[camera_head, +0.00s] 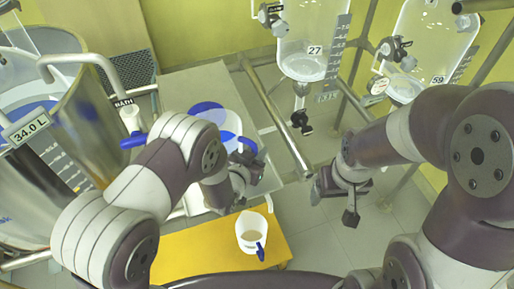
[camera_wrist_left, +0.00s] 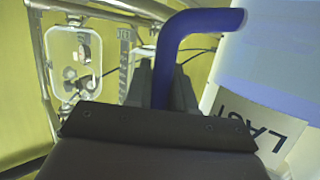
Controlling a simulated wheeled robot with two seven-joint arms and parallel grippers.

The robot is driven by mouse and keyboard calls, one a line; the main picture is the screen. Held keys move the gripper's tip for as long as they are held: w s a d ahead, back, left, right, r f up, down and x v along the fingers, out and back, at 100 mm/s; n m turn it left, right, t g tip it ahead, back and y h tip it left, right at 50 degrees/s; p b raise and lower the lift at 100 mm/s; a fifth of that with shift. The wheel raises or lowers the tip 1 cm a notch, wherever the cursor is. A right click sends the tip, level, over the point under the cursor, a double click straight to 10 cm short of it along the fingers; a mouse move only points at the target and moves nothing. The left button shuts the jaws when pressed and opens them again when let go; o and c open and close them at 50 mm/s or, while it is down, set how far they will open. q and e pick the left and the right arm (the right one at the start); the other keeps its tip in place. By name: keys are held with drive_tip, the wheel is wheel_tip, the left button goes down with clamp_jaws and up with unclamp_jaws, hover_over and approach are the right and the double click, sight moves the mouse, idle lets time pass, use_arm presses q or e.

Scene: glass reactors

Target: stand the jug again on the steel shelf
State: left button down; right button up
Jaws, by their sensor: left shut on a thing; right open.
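The jug (camera_head: 228,120), whitish with blue areas, shows beyond my left forearm in the head view, partly hidden by it. It appears over the grey steel shelf (camera_head: 205,78); I cannot tell whether it touches it. My left gripper (camera_head: 247,160) is shut on the jug's blue handle. In the left wrist view the handle (camera_wrist_left: 205,20) runs down between the fingers, with the jug's pale body and blue band (camera_wrist_left: 245,88) at the right. A label there is partly hidden. My right gripper (camera_head: 338,188) is open and empty, right of the shelf.
A steel vessel (camera_head: 95,125) marked 34.0 L stands left.

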use_arm(q)
drive_tip(key=shift+r, duration=0.15)
drive_tip(key=c, duration=1.3)
unclamp_jaws()
drive_tip(key=shift+s+f, duration=0.1)
drive_tip(key=shift+f, duration=0.1)
drive_tip(key=o, duration=0.3)
drive_tip(key=shift+o, duration=0.2)
